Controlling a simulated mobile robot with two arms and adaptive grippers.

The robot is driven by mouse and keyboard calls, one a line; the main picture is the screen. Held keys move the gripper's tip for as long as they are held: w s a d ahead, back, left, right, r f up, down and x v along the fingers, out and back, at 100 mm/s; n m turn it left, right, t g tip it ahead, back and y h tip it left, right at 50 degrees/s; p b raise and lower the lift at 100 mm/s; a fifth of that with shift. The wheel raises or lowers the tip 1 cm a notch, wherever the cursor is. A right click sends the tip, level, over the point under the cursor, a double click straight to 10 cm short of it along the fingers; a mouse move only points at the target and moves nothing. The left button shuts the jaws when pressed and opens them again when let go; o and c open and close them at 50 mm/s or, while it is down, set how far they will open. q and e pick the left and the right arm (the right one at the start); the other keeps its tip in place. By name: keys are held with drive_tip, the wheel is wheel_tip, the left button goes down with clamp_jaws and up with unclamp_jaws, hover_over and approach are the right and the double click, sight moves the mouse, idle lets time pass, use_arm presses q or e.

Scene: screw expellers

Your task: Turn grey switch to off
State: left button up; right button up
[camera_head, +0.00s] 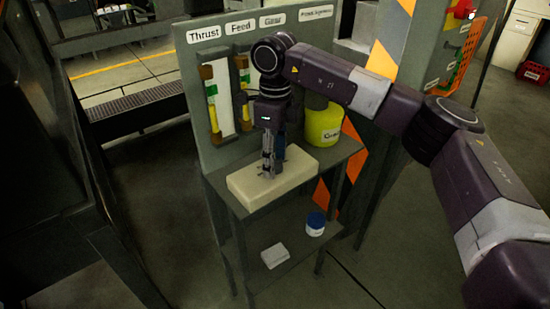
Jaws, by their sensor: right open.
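I cannot make out a grey switch in the head view. A grey panel-like post (447,50) at the upper right carries a red knob (464,9) and several small labels, too small to read. My right arm comes in from the right. My right gripper (268,170) points straight down at the cream block (237,187) on the stand's top shelf. Its fingertips are at or just above the block's top; I cannot tell whether they touch it. Nothing shows held in it. My left gripper is not in view.
A grey board (190,90) labelled Thrust, Feed and Gear stands behind the block, with two gauges. A yellow container (322,128) stands right of the block. A white-and-blue jar (315,225) and a pale box (274,256) sit on the lower shelf.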

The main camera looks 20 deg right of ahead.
wheel_tip(320, 180, up, 12)
idle(0.5)
idle(0.3)
